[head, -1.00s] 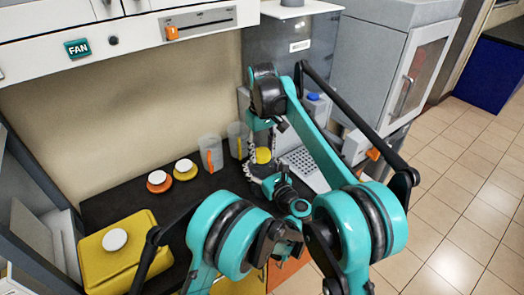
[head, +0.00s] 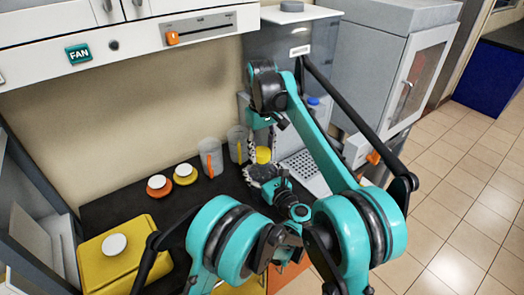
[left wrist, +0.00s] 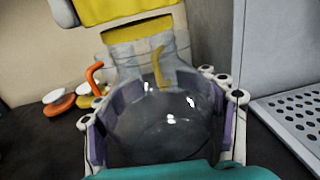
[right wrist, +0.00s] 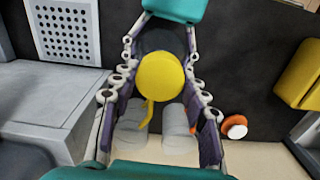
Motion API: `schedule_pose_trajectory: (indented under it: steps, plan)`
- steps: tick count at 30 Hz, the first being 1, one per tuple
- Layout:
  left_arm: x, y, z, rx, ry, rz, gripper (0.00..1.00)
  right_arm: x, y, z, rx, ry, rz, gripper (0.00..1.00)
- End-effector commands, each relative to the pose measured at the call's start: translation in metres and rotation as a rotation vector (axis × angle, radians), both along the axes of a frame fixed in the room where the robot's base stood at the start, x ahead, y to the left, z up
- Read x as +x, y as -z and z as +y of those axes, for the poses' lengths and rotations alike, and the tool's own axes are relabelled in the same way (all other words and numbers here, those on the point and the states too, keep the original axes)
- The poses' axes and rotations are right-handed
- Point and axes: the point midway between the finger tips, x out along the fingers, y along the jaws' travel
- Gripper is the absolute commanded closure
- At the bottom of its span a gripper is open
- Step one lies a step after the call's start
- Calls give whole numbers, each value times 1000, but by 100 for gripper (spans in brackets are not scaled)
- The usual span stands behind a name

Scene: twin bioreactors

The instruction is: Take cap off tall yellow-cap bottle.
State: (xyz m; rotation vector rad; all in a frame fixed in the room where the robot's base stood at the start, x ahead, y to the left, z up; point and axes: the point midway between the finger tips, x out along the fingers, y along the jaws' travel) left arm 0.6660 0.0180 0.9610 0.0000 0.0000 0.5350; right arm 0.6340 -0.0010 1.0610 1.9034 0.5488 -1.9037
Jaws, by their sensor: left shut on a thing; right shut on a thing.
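The tall bottle is clear, and its body (left wrist: 165,125) stands between the fingers of my left gripper (left wrist: 165,100), which is shut on it. Its yellow cap (right wrist: 160,77) sits between the fingers of my right gripper (right wrist: 158,105), which is shut on it from above. The cap also shows in the head view (head: 263,155), and close up at the top of the left wrist view (left wrist: 115,10). A pale band shows below the cap there; I cannot tell whether cap and neck touch. In the head view my left gripper (head: 265,172) is just below my right gripper (head: 263,142).
Two clear beakers, one with an orange handle (head: 210,157) and one behind the bottle (head: 237,145), stand close by. A perforated grey unit (head: 302,170) is to the right.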

Motion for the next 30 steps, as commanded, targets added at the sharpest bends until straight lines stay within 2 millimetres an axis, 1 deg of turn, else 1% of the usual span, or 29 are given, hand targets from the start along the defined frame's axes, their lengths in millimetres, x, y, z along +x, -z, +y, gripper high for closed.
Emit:
schedule_pose_trajectory:
  steps: [3, 5, 12, 15, 20, 21, 23, 24, 25, 30]
  plan:
    - [0, 0, 0, 0, 0, 0, 100, 0, -1, 0, 0, 0, 0, 90]
    - [0, 0, 0, 0, 0, 0, 100, 0, -6, 0, 0, 0, 0, 90]
    - [0, 0, 0, 0, 0, 0, 100, 0, -35, 0, 0, 0, 0, 90]
    - [0, 0, 0, 0, 0, 0, 100, 0, -40, 0, 0, 0, 0, 90]
    - [0, 0, 0, 0, 0, 0, 100, 0, -40, 0, 0, 0, 0, 90]
    - [0, 0, 0, 0, 0, 0, 34, 0, -40, 0, 0, 0, 0, 90]
    - [0, 0, 0, 0, 0, 0, 18, 0, -40, 0, 0, 0, 0, 90]
    - [0, 0, 0, 0, 0, 0, 7, 0, -40, 0, 0, 0, 0, 90]
    - [0, 0, 0, 0, 0, 0, 6, 0, -40, 0, 0, 0, 0, 90]
    - [0, 0, 0, 0, 0, 0, 6, 0, -40, 0, 0, 0, 0, 90]
